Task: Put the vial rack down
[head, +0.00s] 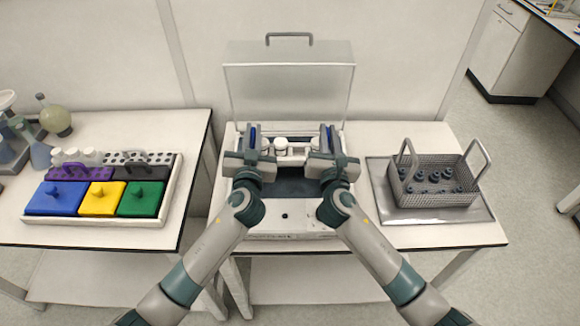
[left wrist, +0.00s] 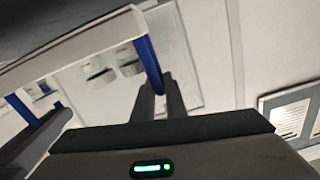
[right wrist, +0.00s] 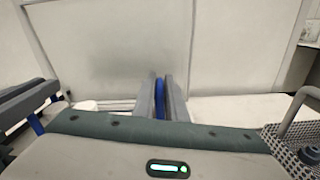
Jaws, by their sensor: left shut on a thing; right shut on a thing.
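The vial rack (head: 291,158) is a light rack with white-capped vials (head: 281,143) and a blue handle at each end. It is between my two grippers, over the open white machine (head: 285,237) on the middle table. My left gripper (head: 253,137) is shut on the left blue handle, which shows in the left wrist view (left wrist: 150,62). My right gripper (head: 328,139) is shut on the right blue handle, seen between the fingers in the right wrist view (right wrist: 159,103). My grippers partly hide the rack, and I cannot tell whether its underside touches the machine.
The machine's clear lid (head: 289,85) stands raised behind the rack. A mesh basket (head: 433,195) with dark parts stands on a metal tray (head: 470,215) at right. A white tray (head: 95,221) with blue, yellow and green lidded boxes and racks is on the left table.

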